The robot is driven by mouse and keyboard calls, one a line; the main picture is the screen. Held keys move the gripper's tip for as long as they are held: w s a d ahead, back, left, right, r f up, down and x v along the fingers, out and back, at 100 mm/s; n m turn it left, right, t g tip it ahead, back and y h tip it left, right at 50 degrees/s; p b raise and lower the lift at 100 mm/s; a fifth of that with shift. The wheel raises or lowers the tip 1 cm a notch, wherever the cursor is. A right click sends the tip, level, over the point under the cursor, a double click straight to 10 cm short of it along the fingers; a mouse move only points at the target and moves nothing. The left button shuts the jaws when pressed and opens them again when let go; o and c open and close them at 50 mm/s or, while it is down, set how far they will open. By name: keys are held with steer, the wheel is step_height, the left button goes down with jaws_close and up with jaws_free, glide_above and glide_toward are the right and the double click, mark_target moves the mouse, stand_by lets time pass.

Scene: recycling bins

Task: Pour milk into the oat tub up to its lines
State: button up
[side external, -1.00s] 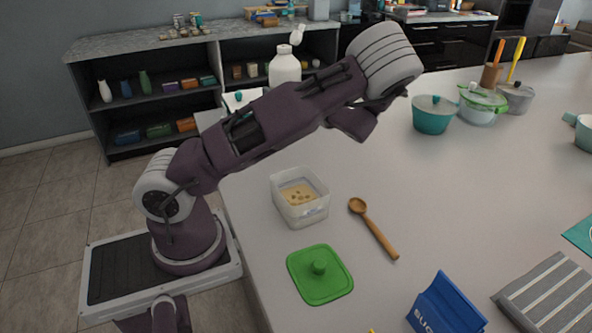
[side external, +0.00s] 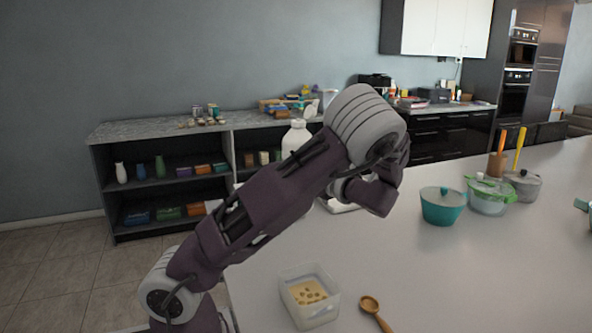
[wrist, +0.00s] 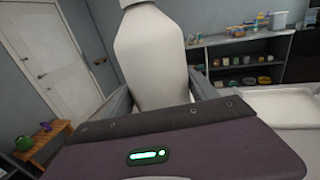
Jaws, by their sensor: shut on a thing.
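My gripper (wrist: 160,92) is shut on a white bottle (wrist: 158,55), which fills the middle of the wrist view between the two fingers; its top is cut off there. In the side external view the bottle's shoulder and neck (side external: 296,137) show behind my arm, which hides its lower part and the gripper. The bottle looks upright there. The oat tub (side external: 318,317), a square translucent tub with oats (side external: 307,292) inside, stands open on the counter in front. No milk stream is visible. Its lines are too small to make out.
A wooden spoon (side external: 371,305) lies right of the tub. A teal pot (side external: 442,208) and a green-lidded glass pot (side external: 488,198) stand farther back right. The counter (side external: 430,275) between is clear. A dark shelf unit (side external: 190,140) stands behind.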

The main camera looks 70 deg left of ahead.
steer(key=s+d, duration=0.3)
steer(key=d, duration=0.5)
steer(key=s+d, duration=0.3)
steer(key=d, duration=0.6)
step_height(320, 180, down, 7)
steer(key=shift+f, duration=0.1)
steer(key=shift+w+d, duration=0.15)
steer(key=shift+d, duration=0.2)
